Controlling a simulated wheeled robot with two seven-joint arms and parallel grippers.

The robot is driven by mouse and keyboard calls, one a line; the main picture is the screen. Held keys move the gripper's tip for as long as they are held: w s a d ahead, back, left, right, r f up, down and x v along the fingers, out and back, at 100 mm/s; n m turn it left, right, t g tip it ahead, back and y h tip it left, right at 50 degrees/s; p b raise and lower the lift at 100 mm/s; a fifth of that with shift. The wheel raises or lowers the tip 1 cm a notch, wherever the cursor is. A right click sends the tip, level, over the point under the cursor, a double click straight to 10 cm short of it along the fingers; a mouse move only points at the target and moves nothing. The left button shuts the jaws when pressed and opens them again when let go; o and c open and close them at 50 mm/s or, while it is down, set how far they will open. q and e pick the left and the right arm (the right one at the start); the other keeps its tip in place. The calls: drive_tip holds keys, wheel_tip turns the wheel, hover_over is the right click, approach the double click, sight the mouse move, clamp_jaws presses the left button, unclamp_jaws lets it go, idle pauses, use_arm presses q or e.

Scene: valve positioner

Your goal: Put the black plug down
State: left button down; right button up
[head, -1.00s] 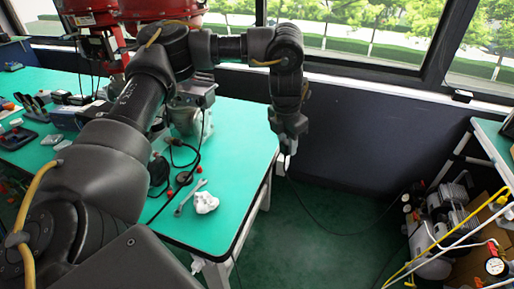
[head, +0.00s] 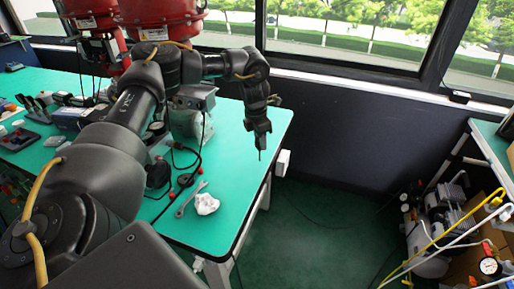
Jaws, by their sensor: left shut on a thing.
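My left gripper (head: 261,150) points down over the right part of the green table (head: 235,165), close to its right edge. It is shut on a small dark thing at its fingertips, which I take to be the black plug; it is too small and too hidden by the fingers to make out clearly. The fingertips look to be above the table top. My right gripper is not in view.
The valve unit (head: 190,115) with a black cable stands behind. A compressor (head: 440,220) is at right. The table's right part is mostly clear.

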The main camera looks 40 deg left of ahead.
sight(258, 156)
use_arm(q)
drive_tip(key=shift+w+a+f, duration=0.15)
drive_tip(key=shift+a+f, duration=0.25)
drive_tip(key=shift+f, duration=0.1)
drive_tip(key=shift+w+a+f, duration=0.15)
drive_tip(key=shift+a+f, duration=0.2)
drive_tip(key=shift+f, duration=0.15)
drive_tip(key=f, duration=0.3)
drive_tip(key=shift+a+f, duration=0.1)
drive_tip(key=shift+a, duration=0.25)
drive_tip(key=shift+w+f, duration=0.1)
drive_tip(key=shift+f, duration=0.15)
drive_tip(key=shift+f, duration=0.15)
drive_tip(key=c, duration=1.1)
unclamp_jaws()
drive_tip(key=shift+o, duration=0.2)
wheel_tip(258, 156, up, 12)
drive_tip(key=s, duration=0.1)
drive_tip(key=shift+s+a, duration=0.2)
drive_tip(key=shift+a, duration=0.05)
